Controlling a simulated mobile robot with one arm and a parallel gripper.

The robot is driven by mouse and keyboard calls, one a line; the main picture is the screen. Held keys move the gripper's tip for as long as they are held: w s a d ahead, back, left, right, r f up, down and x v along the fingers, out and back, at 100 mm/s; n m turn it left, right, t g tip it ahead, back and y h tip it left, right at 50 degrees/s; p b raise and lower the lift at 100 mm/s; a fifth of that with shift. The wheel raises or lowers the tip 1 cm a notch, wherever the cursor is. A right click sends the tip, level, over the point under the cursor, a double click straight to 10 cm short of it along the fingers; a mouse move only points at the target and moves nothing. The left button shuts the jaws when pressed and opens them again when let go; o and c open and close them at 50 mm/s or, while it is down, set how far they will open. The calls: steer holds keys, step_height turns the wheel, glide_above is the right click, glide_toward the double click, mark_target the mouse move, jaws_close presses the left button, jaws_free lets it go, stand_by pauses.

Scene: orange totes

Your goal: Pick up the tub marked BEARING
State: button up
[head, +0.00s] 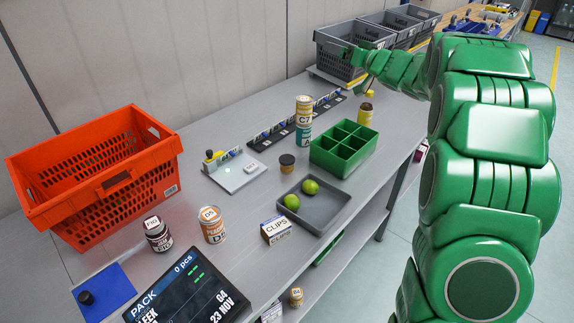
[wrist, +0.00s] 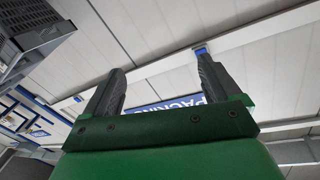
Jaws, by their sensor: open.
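I cannot read the word BEARING on any container. An orange-and-white labelled tin (head: 212,225) and a dark jar with a white lid (head: 158,234) stand at the front of the bench. A small dark-lidded jar (head: 287,163) and a yellow jar (head: 366,113) stand either side of the green divided box. My gripper (head: 352,56) is at the far end of the bench by the grey totes, away from these. In the wrist view my gripper (wrist: 160,76) is open and empty, facing wall and ceiling.
An orange tote (head: 95,172) stands at the left. A green divided box (head: 344,148), a grey tray (head: 313,206) with two green balls, a CLIPS box (head: 276,231) and a screen (head: 188,290) take up the front and middle. Grey totes (head: 352,37) line the back.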

steer(key=s+d+r+m+t+h, duration=0.1)
steer(key=d+r+m+t+h, duration=0.3)
steer(key=m, duration=0.5)
steer(key=s+d+r+m+t+h, duration=0.1)
steer(key=d+r+m+t+h, duration=0.2)
steer(key=r+m+h, duration=0.5)
steer(key=m+g+y, duration=0.3)
steer(key=m+g, duration=0.6)
steer(key=m, duration=1.2)
glide_above(287, 159)
steer(key=s, duration=0.6)
step_height(287, 159, down, 25)
steer(key=f, duration=1.9)
steer(key=shift+w+d, duration=0.15)
steer(key=shift+w, duration=0.15)
steer(key=shift+w+r+x, duration=0.1)
steer(key=shift+r+x, duration=0.05)
steer(key=shift+x, duration=1.15)
steer(key=shift+w+r+x, duration=0.1)
steer(key=shift+r+x, duration=0.05)
steer(key=shift+x, duration=1.15)
steer(key=shift+w+r+x, duration=0.1)
steer(key=shift+r+x, duration=0.05)
steer(key=shift+x, duration=1.1)
steer(key=shift+d, duration=0.1)
steer(key=shift+c, duration=0.3)
steer(key=c, duration=1.2)
